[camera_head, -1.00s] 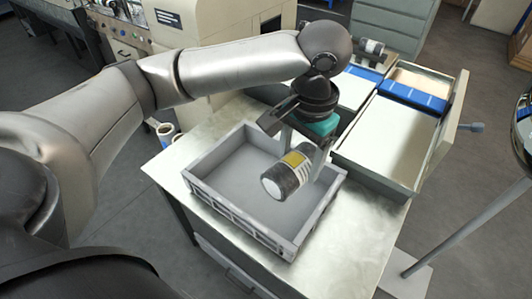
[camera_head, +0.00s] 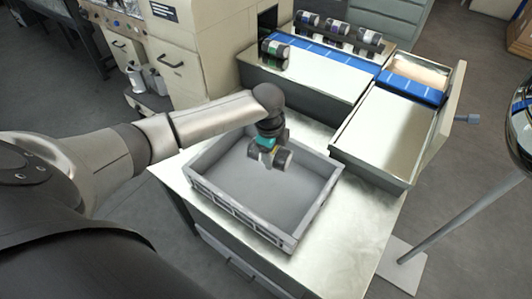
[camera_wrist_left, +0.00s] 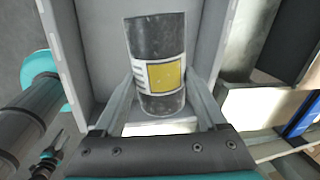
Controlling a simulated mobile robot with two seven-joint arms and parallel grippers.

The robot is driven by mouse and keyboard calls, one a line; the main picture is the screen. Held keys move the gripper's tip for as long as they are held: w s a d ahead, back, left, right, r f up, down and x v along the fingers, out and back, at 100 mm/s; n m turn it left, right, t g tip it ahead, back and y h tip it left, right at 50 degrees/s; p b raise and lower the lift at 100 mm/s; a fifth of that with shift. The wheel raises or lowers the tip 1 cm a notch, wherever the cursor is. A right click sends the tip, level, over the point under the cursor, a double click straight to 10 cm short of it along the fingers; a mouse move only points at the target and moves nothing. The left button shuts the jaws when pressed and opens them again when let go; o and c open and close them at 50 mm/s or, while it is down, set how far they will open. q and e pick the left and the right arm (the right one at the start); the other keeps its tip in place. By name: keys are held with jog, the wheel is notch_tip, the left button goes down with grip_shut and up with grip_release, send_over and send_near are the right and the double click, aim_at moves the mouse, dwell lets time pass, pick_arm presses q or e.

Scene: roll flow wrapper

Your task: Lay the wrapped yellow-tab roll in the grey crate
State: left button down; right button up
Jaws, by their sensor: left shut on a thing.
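My left gripper (camera_head: 272,151) is shut on the wrapped yellow-tab roll (camera_head: 284,159). The roll is dark with a pale label; its yellow tab shows clearly in the left wrist view (camera_wrist_left: 166,76), between the two fingers. The grey crate (camera_head: 225,214) stands on the metal table, open at the top. The gripper and roll are over or inside the crate, toward its back wall. I cannot tell whether the roll touches the crate floor. My right gripper is not in view.
Several other dark rolls (camera_head: 335,27) sit on the raised bench with a blue strip (camera_head: 330,57) behind the crate. A pale open tray (camera_head: 384,132) stands to the right. Most of the crate floor (camera_head: 260,205) is clear.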

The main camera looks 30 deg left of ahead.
pick_arm(q)
jog(key=shift+s+a+f+m, duration=0.25)
jog(key=shift+a+f+m, duration=0.65)
jog(key=shift+a+f, duration=0.2)
jog(key=b+x, duration=0.2)
jog(key=b, duration=0.1)
jog(key=s+b+x, duration=0.1)
jog(key=b+x, duration=0.5)
jog(key=shift+s+d+f, duration=0.1)
jog(key=shift+s+f, duration=0.25)
jog(key=shift+f, duration=0.1)
jog(key=shift+f+b, duration=0.4)
jog(key=shift+f, duration=0.25)
grip_release()
